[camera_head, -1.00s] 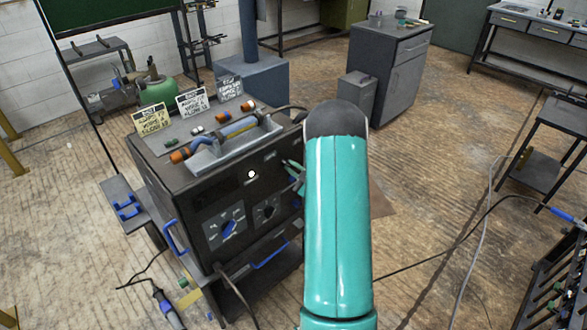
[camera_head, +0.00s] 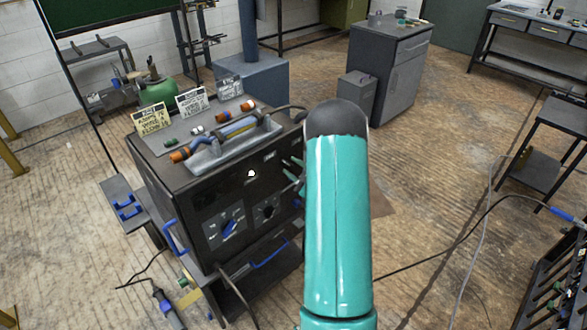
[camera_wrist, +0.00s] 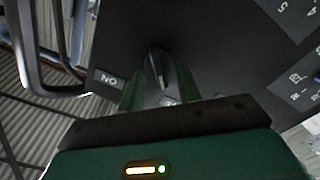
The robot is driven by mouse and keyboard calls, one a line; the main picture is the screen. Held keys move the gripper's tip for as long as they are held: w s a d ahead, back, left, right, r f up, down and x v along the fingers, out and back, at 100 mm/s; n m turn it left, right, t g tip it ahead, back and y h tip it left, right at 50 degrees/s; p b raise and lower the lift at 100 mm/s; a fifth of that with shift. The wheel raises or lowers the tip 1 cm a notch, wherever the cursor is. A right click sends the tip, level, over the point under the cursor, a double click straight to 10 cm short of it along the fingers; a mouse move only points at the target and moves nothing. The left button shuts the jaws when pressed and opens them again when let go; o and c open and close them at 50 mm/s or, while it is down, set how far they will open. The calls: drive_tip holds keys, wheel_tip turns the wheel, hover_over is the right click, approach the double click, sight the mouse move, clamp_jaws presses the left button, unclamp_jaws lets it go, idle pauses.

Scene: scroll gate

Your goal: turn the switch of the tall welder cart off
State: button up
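The tall welder cart (camera_head: 180,210) is a dark box with a blue handle on top and two dials on its front panel, left of my arm in the head view. A bright white lamp (camera_head: 251,174) shows on its front. In the wrist view, the dark switch knob (camera_wrist: 160,74) stands on the panel beside a label (camera_wrist: 107,80) reading ON, seen upside down. My gripper (camera_wrist: 160,88) has its two green fingers apart, one on each side of the knob; whether they touch it is unclear. In the head view my arm hides most of my gripper (camera_head: 294,174).
A blue side handle (camera_head: 172,238) and a cable hang near the cart's lower front. Sign cards (camera_head: 193,101) stand on its top. A grey cabinet (camera_head: 388,70) is behind; a dark table (camera_head: 545,140) is at right. The floor between is mostly clear, with cables across it.

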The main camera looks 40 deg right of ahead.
drive_tip(key=s, duration=1.3)
drive_tip(key=shift+s+d, duration=0.2)
drive_tip(key=shift+s, duration=0.05)
